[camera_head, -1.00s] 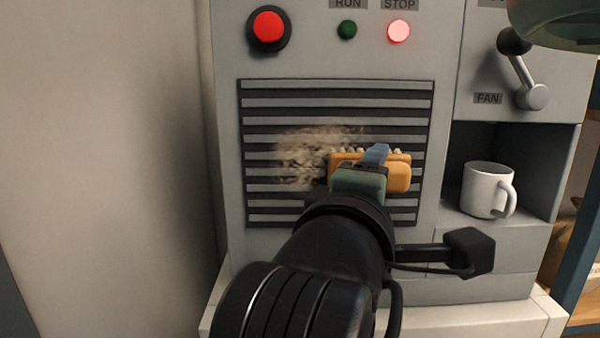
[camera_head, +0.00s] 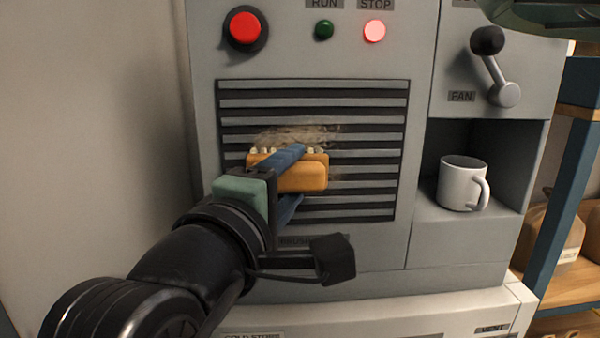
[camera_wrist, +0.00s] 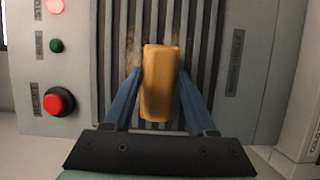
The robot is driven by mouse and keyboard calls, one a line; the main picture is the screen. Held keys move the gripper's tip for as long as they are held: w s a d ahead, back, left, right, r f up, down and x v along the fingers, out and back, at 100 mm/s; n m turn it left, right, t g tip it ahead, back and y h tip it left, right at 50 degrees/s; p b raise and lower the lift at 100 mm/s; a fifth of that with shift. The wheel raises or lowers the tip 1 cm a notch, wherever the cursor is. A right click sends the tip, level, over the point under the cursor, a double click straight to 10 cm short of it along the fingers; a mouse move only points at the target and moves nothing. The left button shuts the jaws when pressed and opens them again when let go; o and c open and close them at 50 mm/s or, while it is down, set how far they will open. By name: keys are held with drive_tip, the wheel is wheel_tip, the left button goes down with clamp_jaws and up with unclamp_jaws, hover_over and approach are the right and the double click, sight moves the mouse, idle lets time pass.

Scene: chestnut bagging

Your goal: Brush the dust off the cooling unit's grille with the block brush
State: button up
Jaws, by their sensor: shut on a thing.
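The cooling unit's grille (camera_head: 360,190) has dark slots between grey slats. A patch of tan dust (camera_head: 298,134) shows on its middle slats, just above the brush and a little to the right of it. My gripper (camera_head: 290,175) is shut on the orange block brush (camera_head: 300,178), with one blue finger above and one below it. The pale bristles are at the grille face; I cannot tell whether they touch. In the wrist view the brush (camera_wrist: 159,85) sits between the two blue fingers, over the grille (camera_wrist: 205,45), with faint dust at its edge.
Above the grille are a red button (camera_head: 244,28), a green RUN button (camera_head: 324,30) and a lit STOP button (camera_head: 375,30). A FAN lever (camera_head: 496,70) is at upper right. A white mug (camera_head: 461,184) stands in the niche to the right.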

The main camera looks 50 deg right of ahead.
sight(251, 164)
drive_tip(key=shift+w+a+p, duration=0.45)
drive_tip(key=shift+w+a, duration=0.95)
drive_tip(key=shift+w, duration=0.25)
drive_tip(key=shift+r+p, duration=0.75)
drive_tip(key=shift+r, duration=0.1)
drive_tip(key=shift+s+d+r, duration=0.55)
drive_tip(key=shift+s+d, duration=3.25)
drive_tip(key=shift+s, duration=0.65)
drive_tip(key=shift+w+a+r, duration=0.1)
drive_tip(key=shift+w+a, duration=1.15)
drive_tip(key=shift+w, duration=0.25)
drive_tip(key=shift+w+a+f, duration=0.1)
drive_tip(key=shift+w+a, duration=1.2)
drive_tip(key=shift+w, duration=0.2)
drive_tip(key=shift+w+a+r, duration=0.1)
drive_tip(key=shift+w+a, duration=1.15)
drive_tip(key=shift+w, duration=0.25)
drive_tip(key=shift+s, duration=0.1)
drive_tip(key=shift+s+a, duration=1.9)
drive_tip(key=shift+a, duration=0.3)
drive_tip(key=shift+s+a, duration=0.1)
